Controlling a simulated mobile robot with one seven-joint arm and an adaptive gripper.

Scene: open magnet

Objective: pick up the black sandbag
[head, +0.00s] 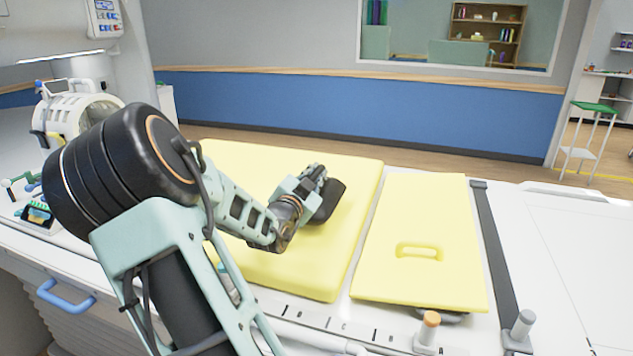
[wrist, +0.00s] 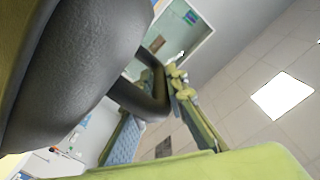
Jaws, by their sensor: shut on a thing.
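The black sandbag (head: 331,203) is over the thick yellow pad (head: 318,284) in the head view, at the end of my arm. My gripper (head: 320,190) is shut on the sandbag. My wrist hides part of it. I cannot tell whether its underside touches the pad. In the wrist view the dark, rounded sandbag (wrist: 75,75) fills much of the left side, very close to the camera. The grip itself is not clear in that view.
A second, thinner yellow pad (head: 425,260) with a handle slot lies to the right. Orange-topped (head: 431,319) and grey (head: 523,325) knobs stand at the bed's near edge. White equipment (head: 85,112) stands at left. The white bed surface (head: 580,245) at right is clear.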

